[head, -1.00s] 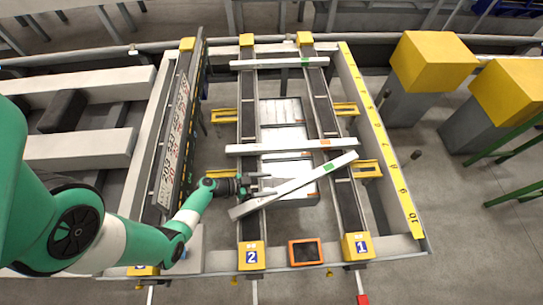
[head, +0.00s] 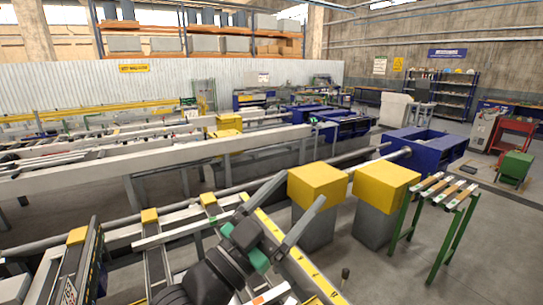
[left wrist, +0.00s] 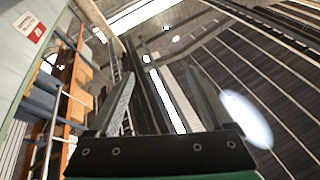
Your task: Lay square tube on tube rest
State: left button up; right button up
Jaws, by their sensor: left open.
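My left gripper (head: 302,187) is raised in front of the head camera, its two grey fingers spread and empty. The left wrist view shows the same open fingers (left wrist: 161,72) pointing up toward the roof, with nothing between them. A pale square tube (head: 165,238) with a green mark lies across the runout table's rails, behind and left of the gripper. Part of another pale tube (head: 270,295) with an orange mark shows at the bottom edge, partly hidden by my arm. A green-legged stand (head: 459,205) with slats across its top, possibly the tube rest, stands at right. My right gripper is out of view.
Two yellow-topped grey blocks (head: 316,183) (head: 386,187) stand between the runout table and the green stand. A yellow numbered scale (head: 320,284) runs along the table's right edge.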

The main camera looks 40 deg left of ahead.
pick_arm(q)
jog(key=s+d+r+n+t, duration=0.1)
jog(key=s+d+r+t, duration=0.1)
jog(key=s+r, duration=0.3)
jog(key=s+d+r+n+t, duration=0.2)
jog(key=s+r, duration=0.4)
jog(key=r, duration=0.3)
jog(key=shift+s+d+r+t, duration=0.3)
jog(key=shift+d+t, duration=0.2)
jog(key=shift+d, duration=0.25)
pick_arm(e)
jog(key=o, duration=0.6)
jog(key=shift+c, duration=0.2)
